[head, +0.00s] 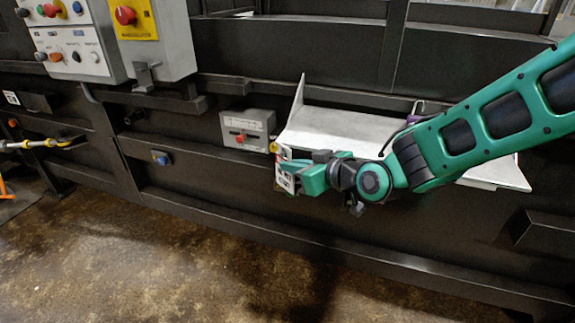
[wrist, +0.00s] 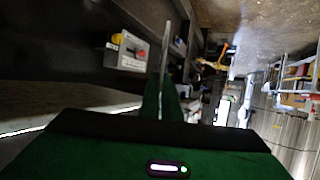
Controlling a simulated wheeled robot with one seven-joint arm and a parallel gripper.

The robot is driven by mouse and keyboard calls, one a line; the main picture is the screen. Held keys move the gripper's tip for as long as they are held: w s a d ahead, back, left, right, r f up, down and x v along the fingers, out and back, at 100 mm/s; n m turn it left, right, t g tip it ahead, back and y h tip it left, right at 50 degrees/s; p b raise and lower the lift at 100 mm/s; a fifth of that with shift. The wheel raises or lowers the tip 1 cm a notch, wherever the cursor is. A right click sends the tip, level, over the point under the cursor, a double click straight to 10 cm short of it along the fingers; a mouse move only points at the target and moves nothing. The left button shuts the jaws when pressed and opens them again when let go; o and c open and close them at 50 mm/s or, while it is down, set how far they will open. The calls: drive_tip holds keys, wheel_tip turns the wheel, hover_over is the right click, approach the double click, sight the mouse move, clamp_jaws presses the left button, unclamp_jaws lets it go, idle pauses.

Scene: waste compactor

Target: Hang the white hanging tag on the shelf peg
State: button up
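The white tag (head: 286,182), with dark markings, is at the tips of my gripper (head: 293,176) in the head view, in front of the shelf's left end. In the wrist view the tag (wrist: 166,50) shows as a thin, pale, edge-on strip between the green fingers (wrist: 163,98). My gripper is shut on it. The pale metal shelf (head: 345,126) is behind my gripper and partly hidden by my arm. A small yellow piece (head: 274,147) shows just above the tag; I cannot tell whether it is the peg. No peg is clearly visible.
A grey box with a red button (head: 247,130) is just left of the shelf; it also shows in the wrist view (wrist: 132,51). Control boxes (head: 160,40) are at upper left. Dark machine beams run behind. The floor (head: 150,265) in front is clear.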

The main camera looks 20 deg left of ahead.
drive_tip(key=o, duration=0.5)
drive_tip(key=v, duration=1.1)
drive_tip(key=d+f+m+g+h, duration=0.1)
drive_tip(key=d+f+m+h, duration=0.25)
drive_tip(key=d, duration=1.05)
drive_tip(key=d+f+m+h, duration=0.3)
drive_tip(key=d+h, duration=0.2)
drive_tip(key=d, duration=0.9)
drive_tip(key=s+d+m+g+h, duration=0.25)
drive_tip(key=s+d+m, duration=0.25)
drive_tip(key=s+d, duration=0.6)
drive_tip(key=s+d+m+g, duration=0.1)
drive_tip(key=s+d+m, duration=0.1)
drive_tip(key=s, duration=0.1)
drive_tip(key=s+d+m+g, duration=0.2)
drive_tip(key=s+d, duration=0.1)
drive_tip(key=s, duration=0.1)
drive_tip(key=s+d+m+g, duration=0.1)
drive_tip(key=s+d+m, duration=0.1)
drive_tip(key=s+d, duration=0.1)
drive_tip(key=shift+s+d+r, duration=0.15)
drive_tip(key=shift+s+r, duration=0.1)
drive_tip(key=shift+s, duration=0.5)
